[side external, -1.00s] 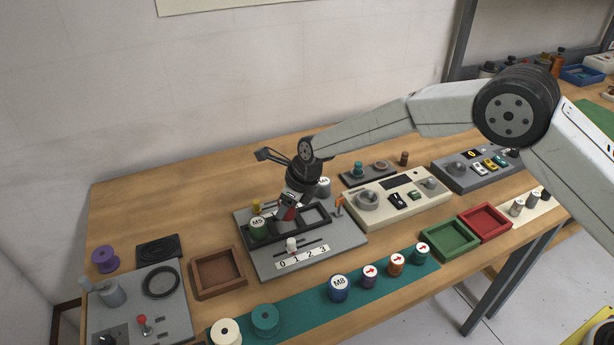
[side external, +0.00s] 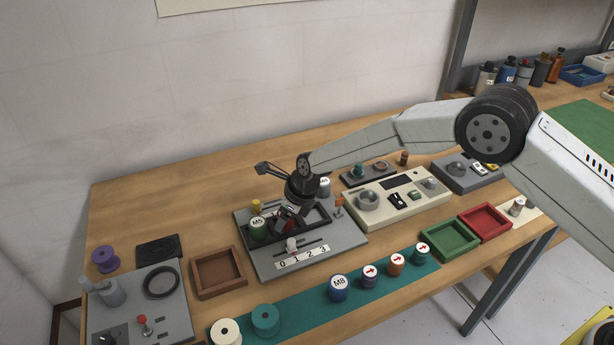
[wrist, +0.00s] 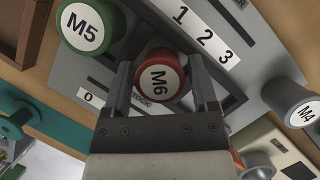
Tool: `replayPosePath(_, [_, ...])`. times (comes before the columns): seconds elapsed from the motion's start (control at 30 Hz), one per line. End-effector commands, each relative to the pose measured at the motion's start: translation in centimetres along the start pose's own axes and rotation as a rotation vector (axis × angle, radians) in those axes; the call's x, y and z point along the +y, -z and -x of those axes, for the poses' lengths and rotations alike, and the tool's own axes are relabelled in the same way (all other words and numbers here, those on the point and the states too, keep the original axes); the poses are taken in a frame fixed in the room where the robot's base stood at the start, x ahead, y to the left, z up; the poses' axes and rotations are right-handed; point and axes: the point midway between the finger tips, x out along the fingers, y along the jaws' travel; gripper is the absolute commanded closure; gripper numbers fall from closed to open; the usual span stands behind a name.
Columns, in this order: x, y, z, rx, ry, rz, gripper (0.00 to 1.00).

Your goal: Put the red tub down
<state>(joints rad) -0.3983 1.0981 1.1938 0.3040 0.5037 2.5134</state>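The red tub (wrist: 160,80) has a white lid marked M6. In the wrist view it is between the two fingers of my gripper (wrist: 160,68), which look closed against its sides. In the side view my gripper (side external: 287,219) points down over the middle of the dark divided tray (side external: 262,240), and only a little red shows. The tub is at or just above the middle compartment; I cannot tell whether it touches the floor. The green M5 tub (side external: 258,228) stands in the compartment to its left and also shows in the wrist view (wrist: 84,27).
A grey M4 tub (wrist: 290,103) stands near the tray, behind my gripper in the side view. A white slider knob (side external: 291,244) and a 0-to-3 scale (side external: 303,257) lie in front. A brown empty tray (side external: 218,289) is at left. Several tubs line the teal strip (side external: 310,305).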

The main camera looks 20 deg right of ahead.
Motion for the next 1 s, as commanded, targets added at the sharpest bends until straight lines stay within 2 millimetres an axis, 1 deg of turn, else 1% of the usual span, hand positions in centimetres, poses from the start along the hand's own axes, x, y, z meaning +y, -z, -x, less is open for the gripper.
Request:
replayPosePath(0.37, [0.0,-0.1,0.1,0.000,0.000,0.000,0.05])
replayPosePath(0.57, [0.0,-0.2,0.7,-0.001,0.000,0.000,0.05])
replayPosePath(0.77, [0.0,-0.2,2.1,-0.001,0.001,0.000,0.05])
replayPosePath(1.0, [0.0,-0.2,4.8,-0.001,0.001,0.000,0.05])
